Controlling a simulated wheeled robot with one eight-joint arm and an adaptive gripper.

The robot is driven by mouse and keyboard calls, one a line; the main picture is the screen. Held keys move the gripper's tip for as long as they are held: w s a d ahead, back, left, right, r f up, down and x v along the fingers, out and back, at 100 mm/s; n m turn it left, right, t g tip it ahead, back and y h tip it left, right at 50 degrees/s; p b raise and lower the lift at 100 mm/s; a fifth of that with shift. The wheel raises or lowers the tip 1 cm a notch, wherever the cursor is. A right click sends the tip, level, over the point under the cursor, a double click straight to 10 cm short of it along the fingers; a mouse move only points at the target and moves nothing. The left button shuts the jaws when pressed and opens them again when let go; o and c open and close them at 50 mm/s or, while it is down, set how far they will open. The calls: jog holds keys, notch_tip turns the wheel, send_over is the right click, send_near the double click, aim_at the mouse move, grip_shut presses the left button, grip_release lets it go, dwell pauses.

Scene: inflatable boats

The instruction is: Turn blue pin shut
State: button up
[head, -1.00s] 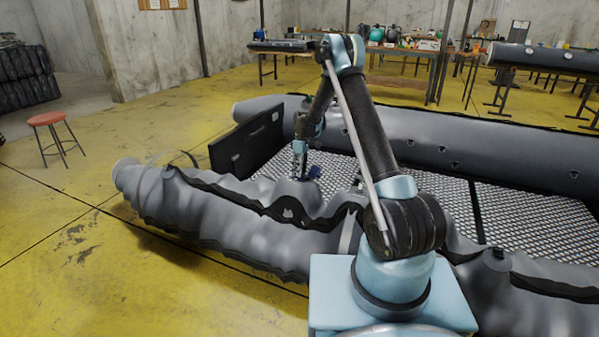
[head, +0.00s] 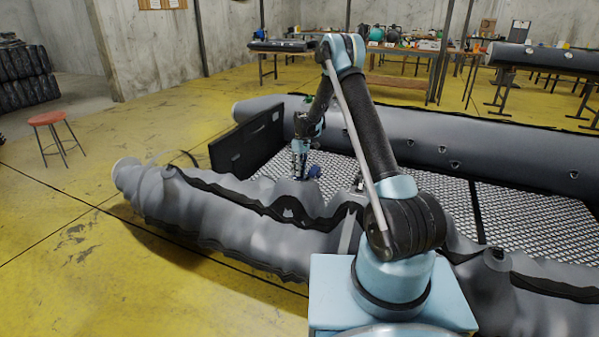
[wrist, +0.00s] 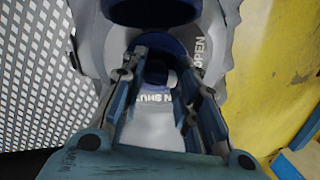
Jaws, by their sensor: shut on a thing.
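The blue pin (wrist: 157,76) sits in the middle of a round grey valve (wrist: 165,122) on the boat's tube. A dark blue cap (wrist: 152,12) lies at the top of the wrist view. It also shows as a small blue shape beside my gripper in the head view (head: 315,171). My gripper (wrist: 160,66) points down at the valve, one finger on each side of the pin, and is shut on it. "OPEN" is printed at the upper right of the valve, and upside-down lettering with "SHUT" below the pin. The fingers partly hide the pin.
The grey inflatable boat (head: 420,135) has a sagging near tube (head: 215,205) and a patterned floor (head: 425,200). A black transom board (head: 247,143) stands at its left end. A red stool (head: 47,118) stands on open yellow floor at left. Tables stand at the back.

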jog(key=m, duration=0.7)
jog(key=shift+w, duration=0.15)
jog(key=m, duration=0.4)
jog(key=shift+w+a, duration=0.1)
jog(key=shift+w+m, duration=0.1)
jog(key=shift+m, duration=1.9)
jog(key=o, duration=1.1)
jog(key=shift+c, duration=0.2)
jog(key=v, duration=1.1)
jog(key=shift+r, duration=0.4)
